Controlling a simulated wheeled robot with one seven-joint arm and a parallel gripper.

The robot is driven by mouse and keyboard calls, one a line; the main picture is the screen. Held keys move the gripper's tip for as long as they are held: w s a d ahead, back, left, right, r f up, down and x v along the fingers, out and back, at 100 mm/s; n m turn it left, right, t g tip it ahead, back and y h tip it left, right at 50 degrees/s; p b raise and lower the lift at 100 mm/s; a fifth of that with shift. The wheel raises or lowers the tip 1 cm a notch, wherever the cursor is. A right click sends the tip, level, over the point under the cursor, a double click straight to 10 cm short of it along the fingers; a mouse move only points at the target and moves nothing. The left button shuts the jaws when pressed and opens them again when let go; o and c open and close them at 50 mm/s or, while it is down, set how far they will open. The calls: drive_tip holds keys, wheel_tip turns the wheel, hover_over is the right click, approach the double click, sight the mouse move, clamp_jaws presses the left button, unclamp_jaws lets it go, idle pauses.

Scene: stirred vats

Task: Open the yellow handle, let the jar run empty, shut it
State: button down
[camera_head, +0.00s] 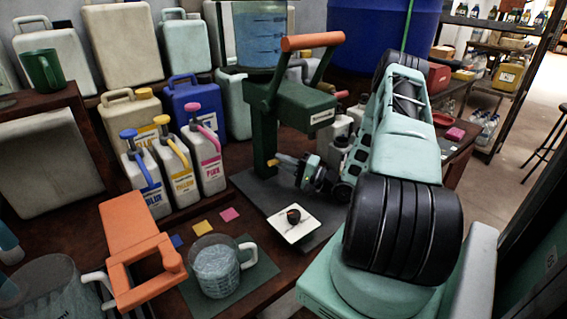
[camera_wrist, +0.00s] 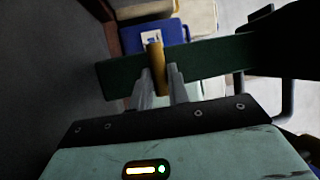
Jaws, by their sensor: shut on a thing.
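The yellow handle (camera_head: 272,162) is a short yellow rod low on the green stand (camera_head: 263,130). My gripper (camera_head: 283,161) reaches it from the right. In the wrist view my gripper (camera_wrist: 162,88) has its two grey fingers on either side of the yellow handle (camera_wrist: 156,62), shut on it. A green bar of the stand (camera_wrist: 210,62) crosses behind the fingers. A clear jar (camera_head: 260,35) with blue liquid stands above the green stand, its lower part partly hidden. I cannot see any stream, nor tell whether the handle is turned open.
An orange lever (camera_head: 312,41) rises from the stand. A white plate (camera_head: 293,222) with a dark round piece lies below. A clear jug (camera_head: 216,268) stands on a green mat (camera_head: 256,270). Pump bottles (camera_head: 147,178) and canisters crowd the left. An orange-handled device (camera_head: 130,225) stands front left.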

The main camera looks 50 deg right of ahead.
drive_tip(key=shift+f, duration=0.1)
idle(0.3)
drive_tip(key=c, duration=1.3)
unclamp_jaws()
drive_tip(key=shift+c, duration=0.2)
